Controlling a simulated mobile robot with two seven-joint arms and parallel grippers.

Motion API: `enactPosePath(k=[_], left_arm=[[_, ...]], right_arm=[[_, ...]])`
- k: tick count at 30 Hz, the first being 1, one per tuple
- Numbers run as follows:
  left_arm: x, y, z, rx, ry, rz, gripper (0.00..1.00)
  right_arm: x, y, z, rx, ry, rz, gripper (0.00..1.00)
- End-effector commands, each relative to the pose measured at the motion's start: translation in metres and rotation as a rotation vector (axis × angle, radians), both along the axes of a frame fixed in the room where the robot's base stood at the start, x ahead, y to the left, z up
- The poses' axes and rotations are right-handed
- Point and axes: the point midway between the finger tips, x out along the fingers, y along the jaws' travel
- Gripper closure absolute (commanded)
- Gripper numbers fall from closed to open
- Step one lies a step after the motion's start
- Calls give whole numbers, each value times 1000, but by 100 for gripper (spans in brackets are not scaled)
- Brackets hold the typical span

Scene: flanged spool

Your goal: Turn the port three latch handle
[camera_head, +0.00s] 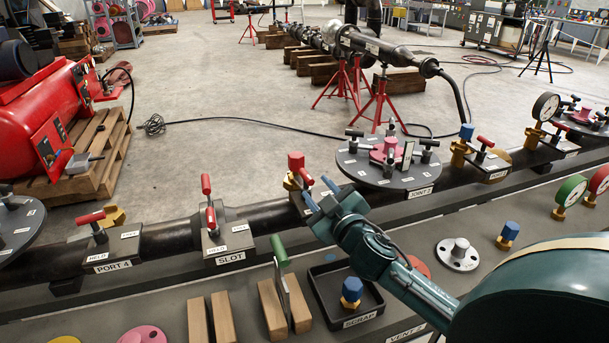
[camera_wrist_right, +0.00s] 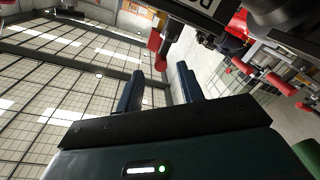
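My right gripper (camera_head: 319,192) is open, its two blue fingers apart, close to a short red latch handle (camera_head: 306,177) on a dark pipe fitting right of the SLOT plate. My gripper hides most of that fitting's plate and any label, so I cannot read port three there. In the right wrist view, the fingers (camera_wrist_right: 160,80) are spread with nothing between them. A red handle (camera_wrist_right: 155,42) shows just beyond the fingertips, apparently not gripped. Part of a label beginning "PO" (camera_wrist_right: 205,5) shows at the top edge. My left gripper is not in view.
A red-capped valve (camera_head: 296,161) stands just behind the handle. The round JOINT 2 flange (camera_head: 375,167) is close on the right. The SLOT latch (camera_head: 211,219) and PORT 4 latch (camera_head: 97,227) are left. A black SCRAP tray (camera_head: 365,316) lies in front.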

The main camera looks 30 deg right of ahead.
Motion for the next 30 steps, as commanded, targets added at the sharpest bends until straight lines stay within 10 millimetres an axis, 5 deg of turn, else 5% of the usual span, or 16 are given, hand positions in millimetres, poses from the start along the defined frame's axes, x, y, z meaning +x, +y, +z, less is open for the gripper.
enactPosePath(k=[12,25,30], left_arm=[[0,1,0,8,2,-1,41],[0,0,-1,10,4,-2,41],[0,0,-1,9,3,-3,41]], right_arm=[[68,-10,0,1,0,1,62],[76,-11,-1,2,2,1,62],[76,-11,-1,2,2,1,76]])
